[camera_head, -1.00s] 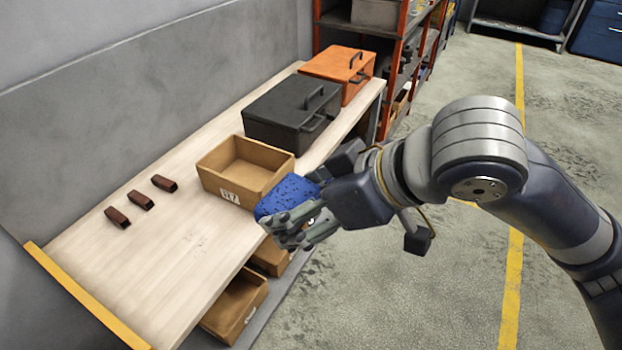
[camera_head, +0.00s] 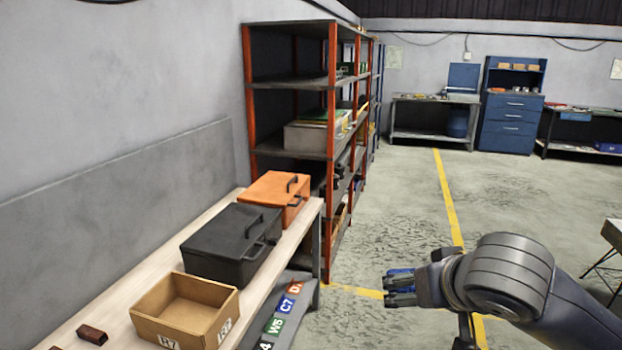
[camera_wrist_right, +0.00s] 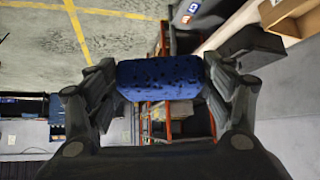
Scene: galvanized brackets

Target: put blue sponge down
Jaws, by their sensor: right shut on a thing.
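My right gripper (camera_head: 400,288) is shut on the blue sponge (camera_head: 401,271) and holds it in the air over the floor, to the right of the workbench. In the right wrist view the sponge (camera_wrist_right: 160,79) sits between the two fingers of the gripper (camera_wrist_right: 160,88), dark blue with small pores. In the head view only a thin blue strip of the sponge shows behind the fingers. My left gripper is in neither view.
The workbench holds an open cardboard box (camera_head: 190,335), a black lidded case (camera_head: 222,243), an orange case (camera_head: 277,192) and a brown bracket (camera_head: 91,335). An orange-framed shelf rack (camera_head: 334,110) stands behind. The floor (camera_head: 385,210) is open beyond my gripper.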

